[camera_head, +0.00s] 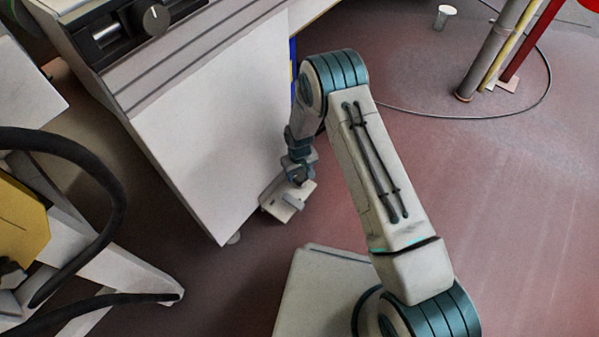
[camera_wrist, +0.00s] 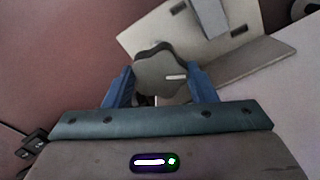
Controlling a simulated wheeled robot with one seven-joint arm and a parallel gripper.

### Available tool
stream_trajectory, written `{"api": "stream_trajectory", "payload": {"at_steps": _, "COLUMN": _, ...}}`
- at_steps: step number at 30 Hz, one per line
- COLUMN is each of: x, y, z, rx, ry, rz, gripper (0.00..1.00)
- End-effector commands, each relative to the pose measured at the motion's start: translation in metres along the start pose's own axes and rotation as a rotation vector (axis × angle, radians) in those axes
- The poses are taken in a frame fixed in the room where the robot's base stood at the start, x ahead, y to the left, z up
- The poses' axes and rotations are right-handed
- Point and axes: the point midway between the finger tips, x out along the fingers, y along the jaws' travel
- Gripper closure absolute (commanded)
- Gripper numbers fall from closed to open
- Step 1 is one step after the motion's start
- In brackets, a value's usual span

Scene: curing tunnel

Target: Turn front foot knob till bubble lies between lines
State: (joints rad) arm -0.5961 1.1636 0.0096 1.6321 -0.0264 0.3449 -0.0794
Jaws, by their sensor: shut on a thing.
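The front foot knob (camera_wrist: 160,72) is a dark grey lobed knob with a pale mark on its right side, seen in the wrist view. My gripper (camera_wrist: 162,84) is shut on it, with one blue finger on each side. In the head view my gripper (camera_head: 299,178) reaches down beside the white cabinet's lower front corner, over a pale foot plate (camera_head: 272,209). The foot plate (camera_wrist: 140,36) also shows behind the knob in the wrist view, with dark slots. I cannot make out a bubble or its lines in either view.
The white cabinet (camera_head: 215,120) stands close at the left of my arm, with a black dial (camera_head: 156,19) on top. A yellow part with black hoses (camera_head: 20,225) is at lower left. A metal cup (camera_head: 444,16) and poles stand far right. The red floor (camera_head: 520,220) at right is open.

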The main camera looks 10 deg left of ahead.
Motion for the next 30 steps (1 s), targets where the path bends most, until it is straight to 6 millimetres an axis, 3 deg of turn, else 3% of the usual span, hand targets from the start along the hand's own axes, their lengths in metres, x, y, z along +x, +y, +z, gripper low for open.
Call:
{"api": "stream_trajectory", "payload": {"at_steps": 19, "x": 0.0006, "y": -0.0004, "z": 0.0023, "rx": 0.05, "ry": -0.007, "rz": 0.0, "gripper": 0.72}}
{"api": "stream_trajectory", "payload": {"at_steps": 20, "x": 0.0006, "y": -0.0004, "z": 0.0023, "rx": 0.05, "ry": -0.007, "rz": 0.0, "gripper": 0.44}}
{"api": "stream_trajectory", "payload": {"at_steps": 22, "x": 0.0005, "y": -0.0004, "z": 0.002, "rx": 0.049, "ry": -0.006, "rz": 0.0, "gripper": 0.27}}
{"api": "stream_trajectory", "payload": {"at_steps": 30, "x": -0.0005, "y": -0.0002, "z": 0.0008, "rx": 0.049, "ry": -0.002, "rz": 0.0, "gripper": 0.27}}
